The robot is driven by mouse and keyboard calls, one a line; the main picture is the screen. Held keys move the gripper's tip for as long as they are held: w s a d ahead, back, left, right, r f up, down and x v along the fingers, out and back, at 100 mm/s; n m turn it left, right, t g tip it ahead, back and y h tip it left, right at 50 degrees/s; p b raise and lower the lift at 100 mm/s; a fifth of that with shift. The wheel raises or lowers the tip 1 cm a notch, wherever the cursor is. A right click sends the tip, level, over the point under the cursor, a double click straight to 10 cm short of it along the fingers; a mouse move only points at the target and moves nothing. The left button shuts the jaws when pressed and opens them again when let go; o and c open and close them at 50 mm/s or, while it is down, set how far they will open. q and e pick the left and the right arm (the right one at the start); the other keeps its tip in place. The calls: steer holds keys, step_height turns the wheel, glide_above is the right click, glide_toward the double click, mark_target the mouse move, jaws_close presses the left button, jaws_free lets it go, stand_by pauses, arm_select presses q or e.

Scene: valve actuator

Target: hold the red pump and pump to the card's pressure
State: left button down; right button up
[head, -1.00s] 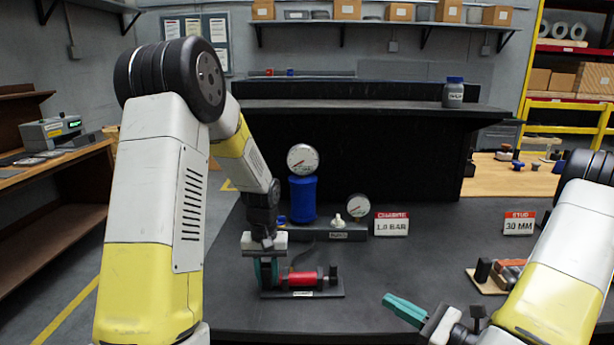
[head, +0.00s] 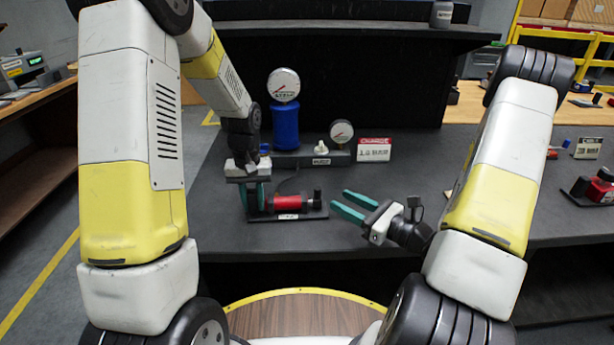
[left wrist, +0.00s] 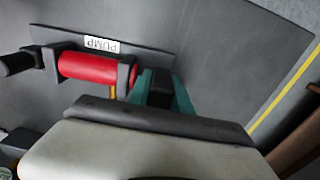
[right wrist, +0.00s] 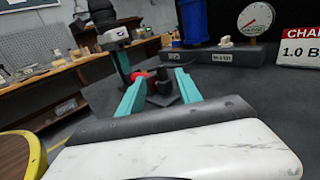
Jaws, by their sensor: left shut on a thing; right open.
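The red pump (head: 289,202) lies on its dark base on the black table, and it also shows in the left wrist view (left wrist: 95,68) beside a PUMP label. My left gripper (head: 256,198) is shut on the pump's left end. My right gripper (head: 352,205) is open and empty, to the right of the pump, its teal fingers pointing towards the pump's black handle (right wrist: 162,80). The card (head: 374,149) stands behind; in the right wrist view it reads 1.0 B, cut off at the edge (right wrist: 303,45). Two dial gauges (head: 284,85) (head: 342,132) stand behind the pump.
A blue cylinder (head: 285,125) stands under the larger gauge. A dark block with a white knob (head: 321,148) lies right of it. Red and black items (head: 597,188) sit on the table at far right. The table front between the pump and the right side is mostly clear.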

mark_target(317, 197)
steer(key=x, duration=1.2)
steer(key=shift+w+a, duration=0.1)
steer(key=shift+w, duration=0.05)
jaws_close()
stand_by(1.0)
